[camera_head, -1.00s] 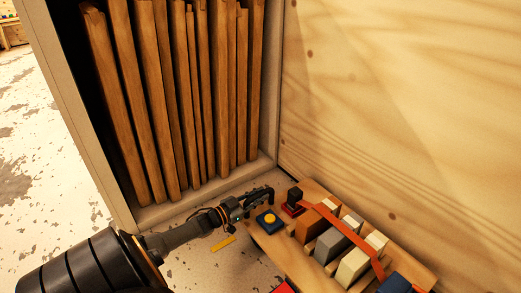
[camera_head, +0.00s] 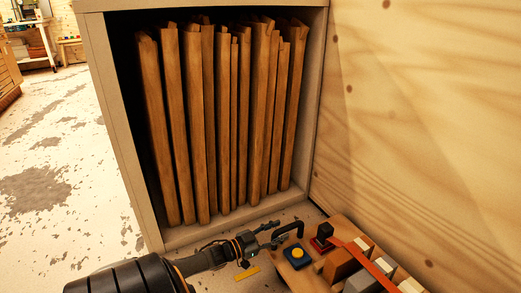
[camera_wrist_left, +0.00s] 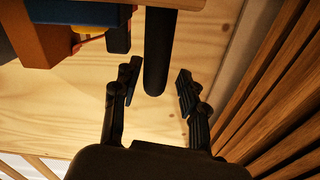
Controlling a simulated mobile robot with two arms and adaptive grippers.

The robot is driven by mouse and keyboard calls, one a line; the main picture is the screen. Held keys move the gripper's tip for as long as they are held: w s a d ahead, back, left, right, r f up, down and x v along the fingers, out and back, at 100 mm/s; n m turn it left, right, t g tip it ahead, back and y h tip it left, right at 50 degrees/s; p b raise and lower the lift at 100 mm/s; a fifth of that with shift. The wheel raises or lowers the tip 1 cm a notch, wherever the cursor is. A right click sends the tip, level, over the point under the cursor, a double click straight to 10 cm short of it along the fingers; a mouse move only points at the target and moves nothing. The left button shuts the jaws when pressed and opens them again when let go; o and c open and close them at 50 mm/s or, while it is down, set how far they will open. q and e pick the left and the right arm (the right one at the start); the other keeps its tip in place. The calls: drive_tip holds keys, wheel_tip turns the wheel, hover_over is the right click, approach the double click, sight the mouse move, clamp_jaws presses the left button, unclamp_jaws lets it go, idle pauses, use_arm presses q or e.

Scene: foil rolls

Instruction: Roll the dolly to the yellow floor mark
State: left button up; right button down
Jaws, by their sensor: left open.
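The dolly (camera_head: 312,271) is a low wooden board carrying several blocks, at the bottom right of the head view. My left gripper (camera_head: 274,236) is at this handle. In the left wrist view my left gripper (camera_wrist_left: 158,90) is open, with the end of the black handle (camera_wrist_left: 160,45) between its fingers and no clear grip on it. A yellow floor mark (camera_head: 248,273) lies on the floor left of the dolly, below my left forearm. My right gripper is not in view.
A cabinet (camera_head: 162,238) full of upright brown boards stands just behind the gripper. A plywood wall (camera_head: 430,120) rises behind the dolly on the right. On the board are a blue block with a yellow button (camera_head: 297,256) and an orange strap (camera_head: 357,255). Open floor (camera_head: 60,215) lies left.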

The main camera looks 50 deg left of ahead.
use_arm(q)
drive_tip(key=s+a, duration=0.1)
drive_tip(key=s, duration=0.6)
drive_tip(key=shift+s+a, duration=0.15)
drive_tip(key=shift+s, duration=0.25)
drive_tip(key=shift+r, duration=0.1)
